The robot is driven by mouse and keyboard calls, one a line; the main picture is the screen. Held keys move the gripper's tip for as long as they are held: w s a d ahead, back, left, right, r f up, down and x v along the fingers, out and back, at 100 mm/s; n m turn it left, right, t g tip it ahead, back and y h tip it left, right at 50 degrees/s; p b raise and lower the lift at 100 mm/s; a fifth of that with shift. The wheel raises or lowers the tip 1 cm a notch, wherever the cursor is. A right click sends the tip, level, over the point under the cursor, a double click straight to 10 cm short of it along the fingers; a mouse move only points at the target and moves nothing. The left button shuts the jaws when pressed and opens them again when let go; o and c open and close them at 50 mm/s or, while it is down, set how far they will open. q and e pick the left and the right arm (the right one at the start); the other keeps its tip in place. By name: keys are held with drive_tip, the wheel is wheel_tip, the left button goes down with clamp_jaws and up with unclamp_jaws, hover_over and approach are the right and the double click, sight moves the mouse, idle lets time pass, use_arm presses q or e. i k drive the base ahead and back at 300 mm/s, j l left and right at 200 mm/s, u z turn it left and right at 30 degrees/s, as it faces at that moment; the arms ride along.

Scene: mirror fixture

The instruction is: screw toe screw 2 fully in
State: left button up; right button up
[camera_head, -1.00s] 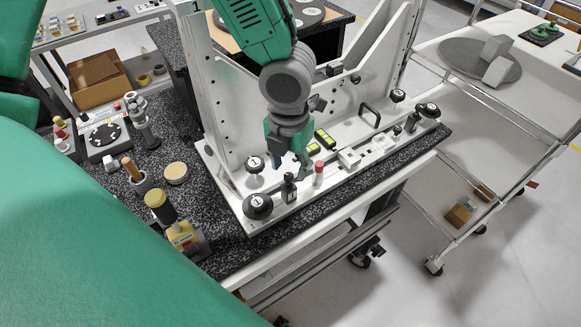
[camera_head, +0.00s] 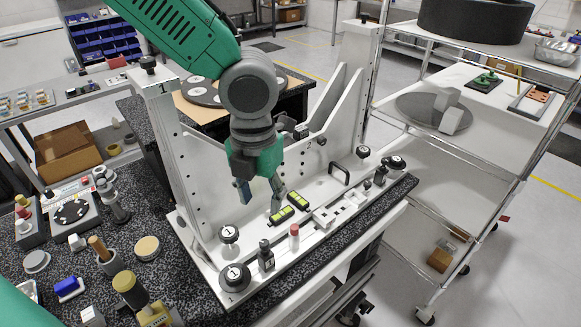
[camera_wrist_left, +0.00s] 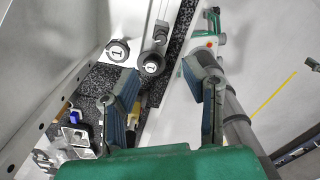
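Two dark round knobs stand at the right end of the white mirror fixture (camera_head: 205,262): an inner one (camera_head: 362,152) and a larger one near the corner (camera_head: 395,163). Their labels are too small to read, so I cannot tell which is toe screw 2. Two knobs marked 1, an upper one (camera_head: 229,234) and a lower one (camera_head: 235,277), stand at the left end. Both show in the wrist view, side by side (camera_wrist_left: 118,50) (camera_wrist_left: 152,62). My left gripper (camera_head: 260,195) is open and empty above the fixture's left half, apart from the right-end knobs. My right gripper is not in view.
A black post (camera_head: 266,256), a red-topped pin (camera_head: 294,238), yellow-marked blocks (camera_head: 290,208) and a black handle (camera_head: 340,174) stand on the fixture base. Upright white plates rise behind. Loose tools and a yellow-based device (camera_head: 140,300) crowd the speckled bench at left. A wheeled cart (camera_head: 440,200) stands at right.

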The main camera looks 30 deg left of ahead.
sight(384, 161)
drive_tip(key=k+l, duration=0.8)
drive_tip(key=k, duration=0.05)
